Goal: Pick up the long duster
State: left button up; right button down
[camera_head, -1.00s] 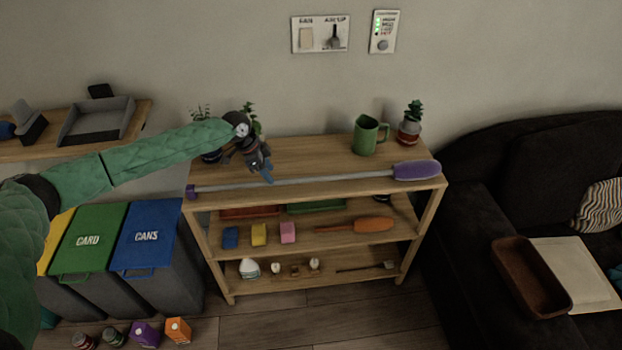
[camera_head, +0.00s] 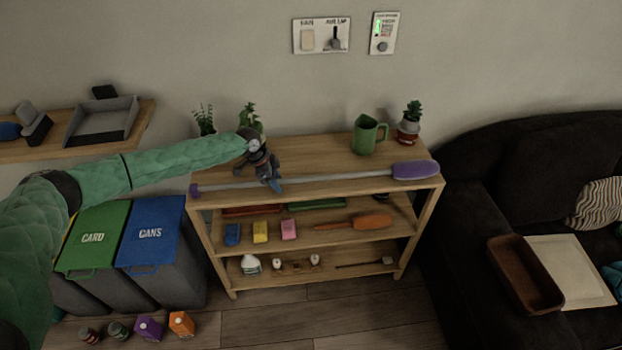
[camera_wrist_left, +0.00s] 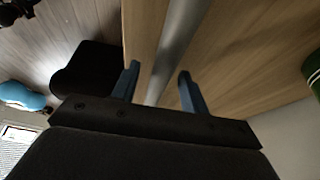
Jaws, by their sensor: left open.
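The long duster lies along the front of the shelf unit's top board. Its purple head (camera_head: 415,170) is at the right, its thin grey rod (camera_head: 330,178) runs left, and a small purple end (camera_head: 195,190) is at the left. My left gripper (camera_head: 275,184) is over the rod, left of its middle. In the left wrist view, the open blue fingers (camera_wrist_left: 158,85) stand on either side of the grey rod (camera_wrist_left: 178,45), with gaps on both sides. I cannot tell how far below the fingertips the rod is. My right gripper is not in view.
A green mug (camera_head: 365,135) and potted plants (camera_head: 408,128) stand behind the duster on the shelf unit (camera_head: 300,160). Lower boards hold sponges, an orange duster (camera_head: 372,221) and small items. Bins (camera_head: 150,232) stand left; a dark sofa (camera_head: 490,190) is right.

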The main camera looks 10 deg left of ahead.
pick_arm(q)
grip_shut()
